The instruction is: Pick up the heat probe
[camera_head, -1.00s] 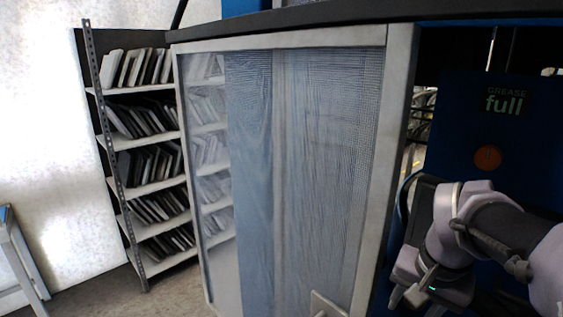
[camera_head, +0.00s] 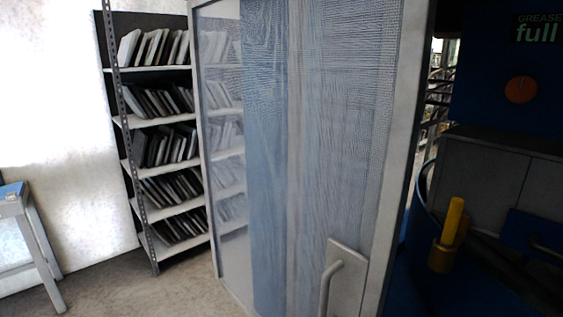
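I cannot make out anything that is surely the heat probe. A yellow upright rod (camera_head: 454,221) stands in a darker yellow holder (camera_head: 440,257) at the lower right, inside the dark blue machine; I cannot tell whether it is the probe. My gripper is not in view.
A framed door panel with mesh and streaked blue glass (camera_head: 330,150) fills the middle, with a handle (camera_head: 333,280) low down. Behind it stands a shelf rack (camera_head: 160,165) of leaning plates. A blue-topped table (camera_head: 14,205) is at far left. Grey cabinet doors (camera_head: 490,180) and a "GREASE full" display (camera_head: 537,30) are at right. Floor shows at lower left.

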